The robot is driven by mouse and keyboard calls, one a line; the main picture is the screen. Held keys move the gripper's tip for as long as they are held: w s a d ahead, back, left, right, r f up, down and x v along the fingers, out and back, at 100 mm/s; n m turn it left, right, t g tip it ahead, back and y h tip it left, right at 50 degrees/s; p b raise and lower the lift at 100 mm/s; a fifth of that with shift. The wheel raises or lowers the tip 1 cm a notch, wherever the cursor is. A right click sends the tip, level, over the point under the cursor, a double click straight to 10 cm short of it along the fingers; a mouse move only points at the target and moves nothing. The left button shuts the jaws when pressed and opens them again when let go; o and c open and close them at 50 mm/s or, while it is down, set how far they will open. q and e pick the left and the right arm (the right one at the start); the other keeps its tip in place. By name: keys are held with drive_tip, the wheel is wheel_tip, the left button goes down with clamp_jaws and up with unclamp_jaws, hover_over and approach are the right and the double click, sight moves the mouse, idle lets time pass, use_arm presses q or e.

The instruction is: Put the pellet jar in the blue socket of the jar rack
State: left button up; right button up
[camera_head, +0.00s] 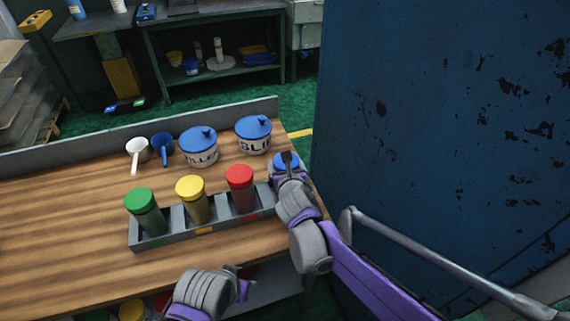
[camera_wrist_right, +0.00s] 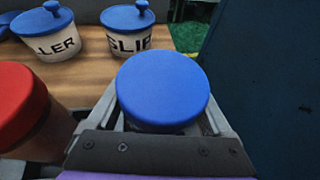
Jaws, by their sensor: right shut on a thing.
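The blue-lidded jar (camera_head: 286,160), which I take as the pellet jar, is at the right end of the grey jar rack (camera_head: 172,241). My right gripper (camera_head: 288,170) is shut on it. In the right wrist view the round blue lid (camera_wrist_right: 163,88) shows upright between the fingers; the jar body is mostly hidden. The blue socket is hidden behind my gripper, and I cannot tell whether the jar is in it or above it. Green (camera_head: 146,212), yellow (camera_head: 193,200) and red (camera_head: 241,190) lidded jars stand in the other sockets. My left gripper (camera_head: 240,288) is low at the front; its fingers are unclear.
Two white canisters with blue lids (camera_head: 198,146) (camera_head: 253,134) stand behind the rack. A white scoop (camera_head: 137,150) and a blue scoop (camera_head: 162,149) lie left of them. A tall blue panel (camera_head: 430,130) stands close on the right. The left of the table is clear.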

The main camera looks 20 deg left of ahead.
drive_tip(key=shift+f, duration=0.1)
drive_tip(key=o, duration=1.5)
drive_tip(key=v, duration=1.2)
drive_tip(key=shift+r+p, duration=0.2)
drive_tip(key=shift+p, duration=0.2)
